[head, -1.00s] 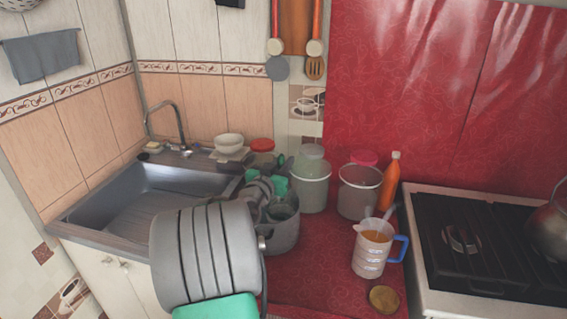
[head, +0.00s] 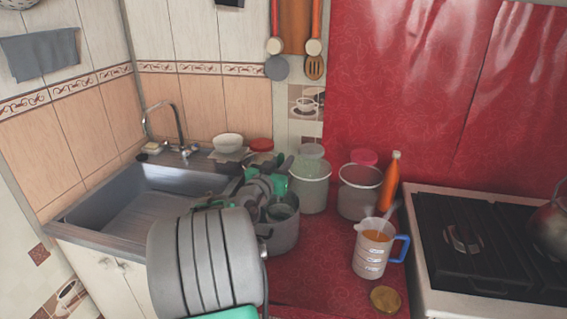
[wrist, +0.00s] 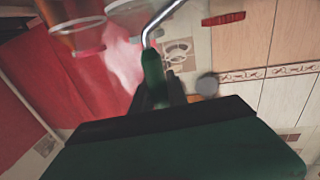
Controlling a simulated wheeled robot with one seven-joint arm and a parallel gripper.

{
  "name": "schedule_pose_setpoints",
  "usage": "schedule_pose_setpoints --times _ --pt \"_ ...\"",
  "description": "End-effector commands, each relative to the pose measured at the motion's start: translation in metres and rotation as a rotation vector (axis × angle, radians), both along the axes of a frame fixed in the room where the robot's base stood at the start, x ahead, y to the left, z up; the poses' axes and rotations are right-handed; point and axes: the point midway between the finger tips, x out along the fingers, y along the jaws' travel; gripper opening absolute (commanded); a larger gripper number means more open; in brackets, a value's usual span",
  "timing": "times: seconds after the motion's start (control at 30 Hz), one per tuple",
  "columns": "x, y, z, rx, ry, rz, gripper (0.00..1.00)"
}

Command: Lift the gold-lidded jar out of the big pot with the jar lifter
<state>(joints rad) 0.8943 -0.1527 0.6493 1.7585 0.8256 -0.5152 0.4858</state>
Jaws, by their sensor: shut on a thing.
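The big grey pot (head: 285,235) stands on the red counter right of the sink. My arm hides much of its left side and the opening. I cannot make out the gold-lidded jar in the pot. My gripper (head: 268,188) is over the pot's back left part, with green pieces beside it. In the wrist view my gripper (wrist: 158,95) is shut on the green handle of the jar lifter (wrist: 152,72). Its bent metal rod runs up from the handle. Whether the lifter touches a jar is hidden.
A measuring jug (head: 372,250) and a gold disc (head: 384,299) are to the right, then the stove (head: 470,245). The sink (head: 150,195) is left.

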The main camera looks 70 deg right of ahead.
Motion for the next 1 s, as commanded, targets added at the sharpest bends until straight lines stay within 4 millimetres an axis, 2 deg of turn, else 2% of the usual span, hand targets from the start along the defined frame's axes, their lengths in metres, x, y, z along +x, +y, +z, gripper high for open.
schedule_pose_setpoints --times 1.0 --pt "0.000 0.000 0.022 -0.003 -0.002 -0.001 0.00"
